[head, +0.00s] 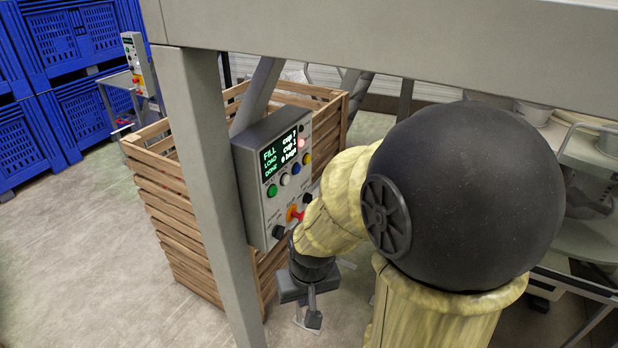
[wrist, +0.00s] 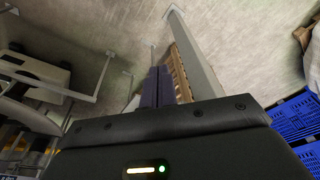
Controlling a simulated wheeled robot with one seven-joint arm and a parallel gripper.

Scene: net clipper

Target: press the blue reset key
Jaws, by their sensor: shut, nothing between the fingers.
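The grey control box (head: 253,170) is fixed beside a grey metal post in the head view. Its screen shows the lines FILL, LOAD and DONE. A row of round keys runs below the screen: green (head: 272,190), white (head: 284,179), the blue key (head: 296,168) and yellow (head: 307,159). My gripper (head: 312,320) is below and to the right of the box, pointing down, apart from the keys. Its fingers (wrist: 157,88) are together and empty in the wrist view. The box's keys do not show in the wrist view.
An orange-red switch (head: 294,214) and black knobs sit low on the box, close to my forearm. The grey post (head: 205,180) and overhead beam (head: 400,40) frame the box. A slatted wooden crate (head: 185,235) stands behind. Blue crates (head: 75,35) are stacked far left.

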